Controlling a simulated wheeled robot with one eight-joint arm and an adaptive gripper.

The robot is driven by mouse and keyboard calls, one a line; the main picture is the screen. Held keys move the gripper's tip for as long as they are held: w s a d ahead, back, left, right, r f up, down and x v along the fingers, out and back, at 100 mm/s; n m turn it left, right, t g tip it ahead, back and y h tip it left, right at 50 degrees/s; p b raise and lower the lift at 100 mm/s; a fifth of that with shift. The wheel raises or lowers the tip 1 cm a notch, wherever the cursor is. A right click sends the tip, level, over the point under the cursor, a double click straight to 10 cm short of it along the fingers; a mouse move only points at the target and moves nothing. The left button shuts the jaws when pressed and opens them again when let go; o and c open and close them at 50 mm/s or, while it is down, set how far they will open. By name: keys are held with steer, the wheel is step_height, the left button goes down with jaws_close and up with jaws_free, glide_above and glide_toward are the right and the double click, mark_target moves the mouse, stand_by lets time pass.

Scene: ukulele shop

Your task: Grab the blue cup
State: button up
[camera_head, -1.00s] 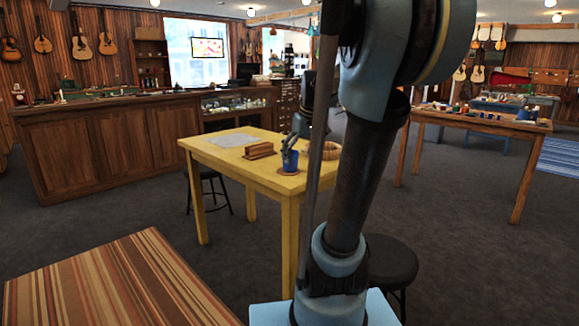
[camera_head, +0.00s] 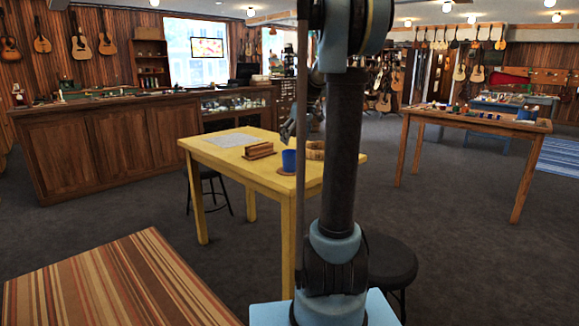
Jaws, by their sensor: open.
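The blue cup (camera_head: 289,160) stands upright on a round brown coaster (camera_head: 287,172) near the front edge of the yellow table (camera_head: 222,157). My gripper (camera_head: 287,131) is dark grey and small in view. It is open and empty, above the cup and slightly to its right in the picture, with a gap between them. My arm hides part of the gripper's right side and of the table's right end.
A wooden block holder (camera_head: 258,151) is left of the cup and a round wooden ring or basket (camera_head: 315,150) is right of it. A grey mat (camera_head: 233,140) lies farther back. A dark stool (camera_head: 388,262) stands by the table's right side. A striped surface (camera_head: 110,285) is at front left.

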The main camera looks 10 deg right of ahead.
mark_target(288, 160)
steer(key=x, duration=0.6)
steer(key=shift+w+a+f, duration=0.1)
steer(key=shift+f, duration=0.2)
steer(key=shift+s+x, duration=0.15)
steer(key=shift+x, duration=1.3)
steer(key=shift+s+x, duration=0.1)
steer(key=shift+x, duration=1.35)
steer(key=shift+f, duration=0.1)
steer(key=shift+c, duration=0.6)
steer(key=c, duration=1)
